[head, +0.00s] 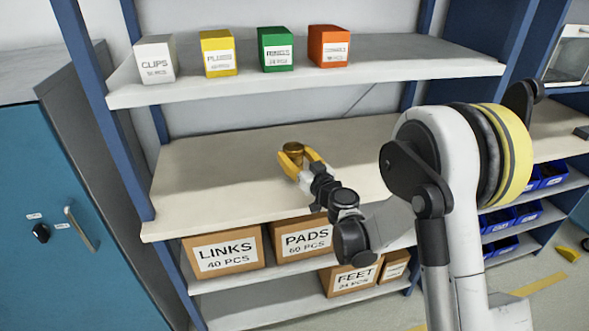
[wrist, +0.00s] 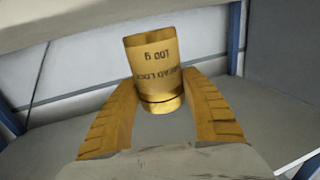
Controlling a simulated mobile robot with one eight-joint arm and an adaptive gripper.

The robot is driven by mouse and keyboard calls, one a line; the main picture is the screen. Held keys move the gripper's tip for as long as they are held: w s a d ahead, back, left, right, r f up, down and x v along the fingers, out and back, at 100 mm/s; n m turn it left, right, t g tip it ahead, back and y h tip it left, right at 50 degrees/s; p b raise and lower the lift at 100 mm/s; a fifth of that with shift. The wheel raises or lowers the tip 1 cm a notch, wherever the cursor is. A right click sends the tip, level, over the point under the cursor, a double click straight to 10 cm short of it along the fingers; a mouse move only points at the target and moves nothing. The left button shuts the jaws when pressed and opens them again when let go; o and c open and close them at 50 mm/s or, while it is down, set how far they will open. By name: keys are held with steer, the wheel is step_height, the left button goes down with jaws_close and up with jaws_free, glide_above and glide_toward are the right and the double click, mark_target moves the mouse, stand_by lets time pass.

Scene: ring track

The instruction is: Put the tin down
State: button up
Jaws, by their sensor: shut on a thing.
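The tin (wrist: 155,72) is a gold-yellow cylinder with dark printing that shows upside down in the wrist view. In the head view the tin (head: 293,147) is at the middle shelf, with its round top showing. My gripper (head: 293,156) has yellow fingers and is shut on the tin, one finger on each side. In the wrist view my gripper (wrist: 160,105) has hold of the tin near its lower end in the picture. The middle shelf (head: 215,180) is pale and otherwise bare. I cannot tell whether the tin touches it.
The upper shelf (head: 410,68) holds white, yellow, green and orange boxes. Cardboard boxes (head: 225,251) stand on the shelf below. A blue upright (head: 130,165) bounds the left side, beside a teal cabinet (head: 45,240). The middle shelf has free room left of my gripper.

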steer(key=shift+f+b, duration=0.95)
steer(key=shift+f, duration=0.95)
steer(key=shift+f, duration=0.25)
steer(key=o, duration=1.3)
steer(key=shift+r, duration=0.1)
steer(key=shift+r, duration=0.1)
